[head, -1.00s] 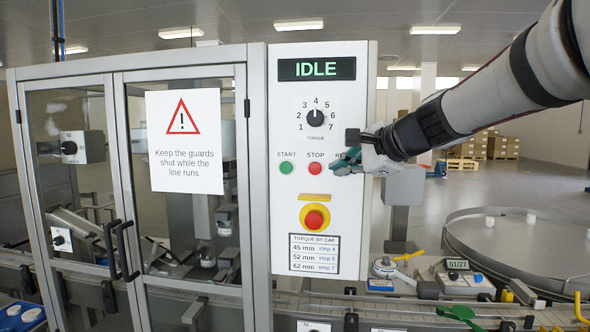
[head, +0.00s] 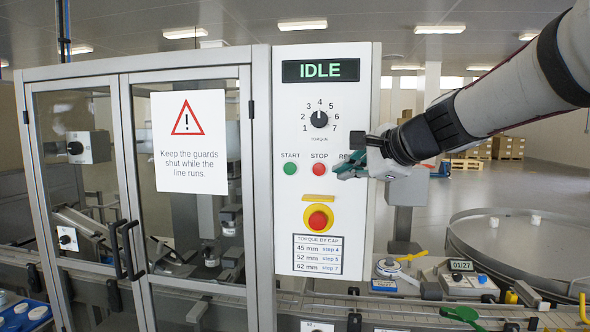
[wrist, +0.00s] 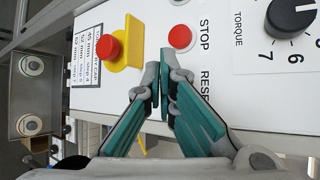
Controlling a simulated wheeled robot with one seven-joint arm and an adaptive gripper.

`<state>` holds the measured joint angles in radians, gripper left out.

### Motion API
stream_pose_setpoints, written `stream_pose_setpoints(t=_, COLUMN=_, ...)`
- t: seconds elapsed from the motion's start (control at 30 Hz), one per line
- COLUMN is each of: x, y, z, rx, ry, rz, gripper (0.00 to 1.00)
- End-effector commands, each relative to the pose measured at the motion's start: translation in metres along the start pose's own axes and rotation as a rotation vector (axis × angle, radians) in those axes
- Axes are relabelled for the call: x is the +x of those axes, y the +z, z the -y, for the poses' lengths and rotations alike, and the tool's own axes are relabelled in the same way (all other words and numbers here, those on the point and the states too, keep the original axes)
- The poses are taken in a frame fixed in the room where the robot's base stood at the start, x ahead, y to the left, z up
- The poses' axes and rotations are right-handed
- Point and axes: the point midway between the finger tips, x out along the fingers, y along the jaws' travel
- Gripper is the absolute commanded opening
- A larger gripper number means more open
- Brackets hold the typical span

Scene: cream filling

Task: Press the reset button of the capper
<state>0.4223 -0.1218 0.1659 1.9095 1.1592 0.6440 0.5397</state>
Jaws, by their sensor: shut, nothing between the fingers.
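The capper's white control panel (head: 286,120) stands upright with its display (head: 320,70) reading IDLE. A green START button (head: 290,169) and a red STOP button (head: 319,170) sit in one row. To their right the RESET label is partly covered in the head view; in the wrist view, part of the label (wrist: 205,82) shows beside my fingers. The reset button itself is hidden behind my gripper (head: 342,170). My gripper is shut and empty, its teal fingers (wrist: 160,78) pointing at the panel just beside STOP. I cannot tell whether the fingertips touch the panel.
A red emergency stop (head: 318,218) on a yellow base sits below the row. The torque knob (head: 319,119) is above, pointing near 4. Closed glass guard doors (head: 185,230) stand left. A conveyor (head: 400,308) runs below; a round table (head: 530,260) is at right.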

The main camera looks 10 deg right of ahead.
Motion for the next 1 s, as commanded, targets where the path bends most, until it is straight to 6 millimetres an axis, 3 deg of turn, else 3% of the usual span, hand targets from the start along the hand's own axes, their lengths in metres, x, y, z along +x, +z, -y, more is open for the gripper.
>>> stream_pose_setpoints(t=0.4, x=-0.026, y=0.019, z=-0.018, rx=-0.001, ry=0.000, rz=0.001, gripper=0.00)
stream_pose_setpoints(t=0.83, x=-0.029, y=0.022, z=-0.023, rx=-0.012, ry=0.005, rz=0.002, gripper=0.00)
stream_pose_setpoints(t=0.93, x=-0.036, y=0.033, z=-0.039, rx=-0.099, ry=0.046, rz=0.005, gripper=0.00)
stream_pose_setpoints(t=1.0, x=-0.046, y=0.045, z=-0.063, rx=-0.223, ry=0.105, rz=0.015, gripper=0.00)
